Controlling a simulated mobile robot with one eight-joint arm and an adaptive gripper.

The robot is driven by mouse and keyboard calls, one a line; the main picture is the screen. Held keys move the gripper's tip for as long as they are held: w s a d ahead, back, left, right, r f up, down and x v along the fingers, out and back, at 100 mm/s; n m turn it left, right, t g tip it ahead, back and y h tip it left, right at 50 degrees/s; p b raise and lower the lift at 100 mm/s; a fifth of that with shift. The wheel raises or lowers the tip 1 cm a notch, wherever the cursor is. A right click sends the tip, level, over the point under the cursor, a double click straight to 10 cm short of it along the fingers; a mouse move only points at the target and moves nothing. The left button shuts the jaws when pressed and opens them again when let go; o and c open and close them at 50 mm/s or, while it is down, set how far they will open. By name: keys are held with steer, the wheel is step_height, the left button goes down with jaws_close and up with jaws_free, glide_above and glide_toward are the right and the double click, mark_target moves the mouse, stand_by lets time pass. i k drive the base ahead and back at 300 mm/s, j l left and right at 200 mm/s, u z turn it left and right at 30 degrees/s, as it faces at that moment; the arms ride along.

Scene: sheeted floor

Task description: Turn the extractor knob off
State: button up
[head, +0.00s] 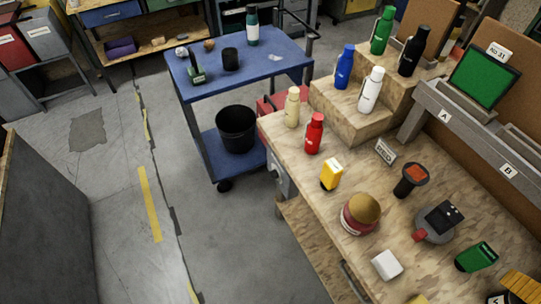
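No part is clearly readable as the extractor knob. A small grey fitting (280,178) sits on the near left end of the wooden bench, below its top, with a darker detail on its face; I cannot tell if that detail is a knob or how it is set. A round grey device (437,222) with a dark top and a red part stands on the bench at the right; its function is unclear. My gripper is not in view.
The wooden bench (310,180) holds bottles, including a red one (314,134) and a white one (371,90) on a stepped stand. A blue cart (205,88) with a black bin (236,129) stands behind. Floor (110,190) left of the bench is clear; a dark cabinet (40,235) bounds it.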

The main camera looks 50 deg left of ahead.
mark_target(274, 175)
steer(key=u, duration=1.95)
